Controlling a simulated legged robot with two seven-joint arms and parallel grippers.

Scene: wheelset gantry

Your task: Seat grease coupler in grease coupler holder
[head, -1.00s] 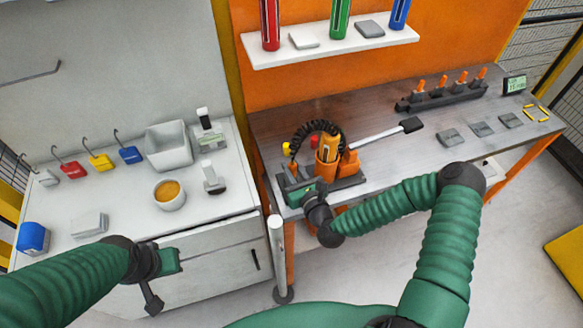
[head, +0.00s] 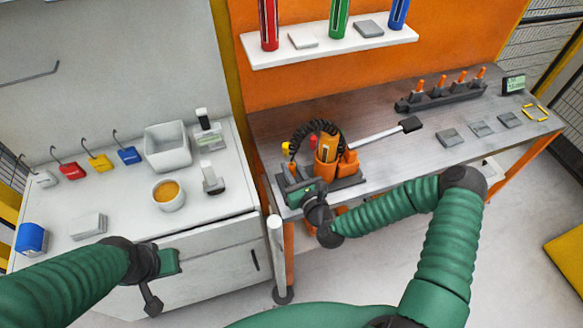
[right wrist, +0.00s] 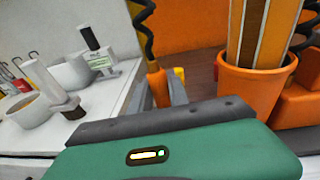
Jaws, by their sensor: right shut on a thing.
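My right gripper (head: 289,171) is at the front left end of the grey bench. In the right wrist view its fingers (right wrist: 160,98) are shut on the grease coupler (right wrist: 157,84), an orange piece with a black coiled hose (right wrist: 142,22) rising from its top. The coupler stands roughly upright, left of an orange cup (right wrist: 252,92). In the head view the hose (head: 312,126) arches over to the cup (head: 325,170). I cannot clearly pick out the grease coupler holder; an orange block (head: 349,162) stands beside the cup. My left gripper (head: 160,280) hangs before the white cabinet; its jaws are unclear.
A dark base plate (head: 352,182) lies under the cup. A yellow piece (right wrist: 180,73) is close behind the coupler. A long-handled tool (head: 385,132) lies right of the cup.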

